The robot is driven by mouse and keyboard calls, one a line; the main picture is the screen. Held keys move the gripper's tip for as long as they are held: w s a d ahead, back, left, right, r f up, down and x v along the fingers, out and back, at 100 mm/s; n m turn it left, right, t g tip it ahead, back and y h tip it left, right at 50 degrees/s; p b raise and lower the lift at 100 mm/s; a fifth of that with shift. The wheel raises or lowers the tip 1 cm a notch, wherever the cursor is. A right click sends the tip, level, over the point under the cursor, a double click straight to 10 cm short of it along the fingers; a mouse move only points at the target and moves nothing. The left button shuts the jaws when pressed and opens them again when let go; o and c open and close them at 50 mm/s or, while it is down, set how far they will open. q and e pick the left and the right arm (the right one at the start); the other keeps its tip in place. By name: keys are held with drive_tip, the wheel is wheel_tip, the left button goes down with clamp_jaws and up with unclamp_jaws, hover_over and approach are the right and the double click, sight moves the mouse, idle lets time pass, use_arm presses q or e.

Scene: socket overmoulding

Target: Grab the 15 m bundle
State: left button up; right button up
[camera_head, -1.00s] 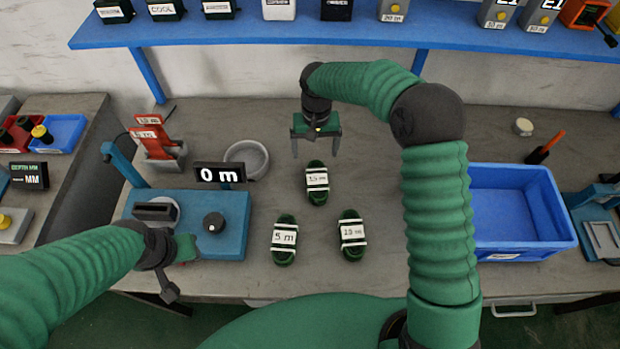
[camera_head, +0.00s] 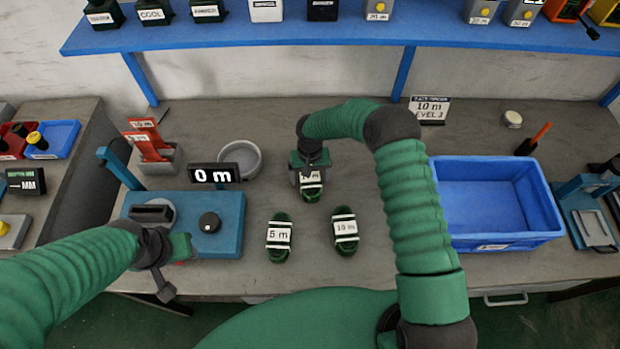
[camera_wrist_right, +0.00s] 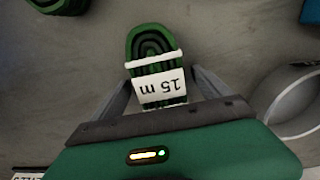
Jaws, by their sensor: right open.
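The 15 m bundle (camera_head: 312,190) is a dark green coil with white bands and a label, lying on the grey bench. Its upper part is hidden by my right gripper (camera_head: 308,176) in the head view. In the right wrist view the 15 m bundle (camera_wrist_right: 156,70) lies between the two open fingers of my right gripper (camera_wrist_right: 158,85), with its far end beyond them. I cannot tell whether the fingers touch it. The 5 m bundle (camera_head: 279,240) and the 10 m bundle (camera_head: 345,232) lie nearer on the bench. My left gripper (camera_head: 172,268) is at the blue machine's front edge; its jaw state is unclear.
A blue machine (camera_head: 225,235) with a knob stands left, beside a "0 m" display (camera_head: 214,176) and a grey ring dish (camera_head: 240,158). A blue bin (camera_head: 490,243) stands right. A sign (camera_head: 429,110) reading 10 m stands behind. A blue shelf (camera_head: 340,32) spans the back.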

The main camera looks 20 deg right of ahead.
drive_tip(key=shift+r, duration=0.1)
clamp_jaws()
idle(0.4)
